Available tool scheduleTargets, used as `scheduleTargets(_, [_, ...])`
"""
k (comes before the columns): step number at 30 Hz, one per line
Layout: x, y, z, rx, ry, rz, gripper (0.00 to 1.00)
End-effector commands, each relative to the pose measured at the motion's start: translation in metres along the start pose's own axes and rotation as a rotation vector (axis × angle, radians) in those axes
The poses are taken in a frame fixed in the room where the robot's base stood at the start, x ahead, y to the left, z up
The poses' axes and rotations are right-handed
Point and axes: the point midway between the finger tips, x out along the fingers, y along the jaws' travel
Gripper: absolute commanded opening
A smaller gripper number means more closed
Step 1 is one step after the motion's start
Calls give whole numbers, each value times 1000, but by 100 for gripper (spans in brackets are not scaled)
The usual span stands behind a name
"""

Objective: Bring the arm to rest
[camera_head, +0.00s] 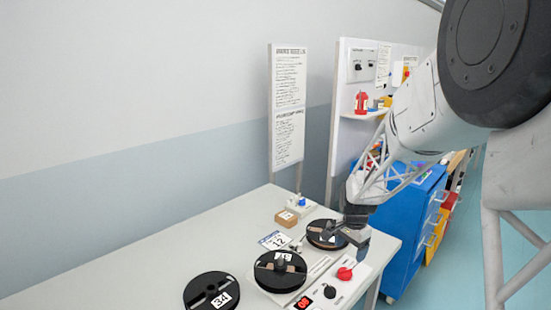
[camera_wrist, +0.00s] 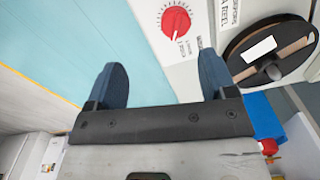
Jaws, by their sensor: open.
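My gripper (camera_head: 352,232) is at the end of the arm, over the right end of the table near the farthest reel. In the wrist view my gripper (camera_wrist: 162,70) is open, with its two blue-grey fingers wide apart and nothing between them. Between and beyond the fingers lie the teal floor and the edge of a white panel with a red knob (camera_wrist: 176,20). The farthest black reel (camera_head: 318,228) is partly hidden by the gripper in the head view. A black reel with a white label (camera_wrist: 285,48) shows right of the fingers in the wrist view.
The white table (camera_head: 150,262) also bears two nearer reels, one labelled 34 (camera_head: 200,280) and a middle one (camera_head: 268,280). A red knob (camera_head: 345,273) and a black knob (camera_head: 330,292) sit on the front panel. A blue cabinet (camera_head: 405,240) stands beyond the table's right end.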

Motion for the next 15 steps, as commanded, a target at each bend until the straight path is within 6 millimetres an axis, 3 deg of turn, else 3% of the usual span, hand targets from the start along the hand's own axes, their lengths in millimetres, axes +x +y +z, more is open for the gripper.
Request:
scheduleTargets(6, [-48, 30, 33, -123, 21, -22, 77])
scheduleTargets(15, [-101, 77, 81, -298, 50, -45, 77])
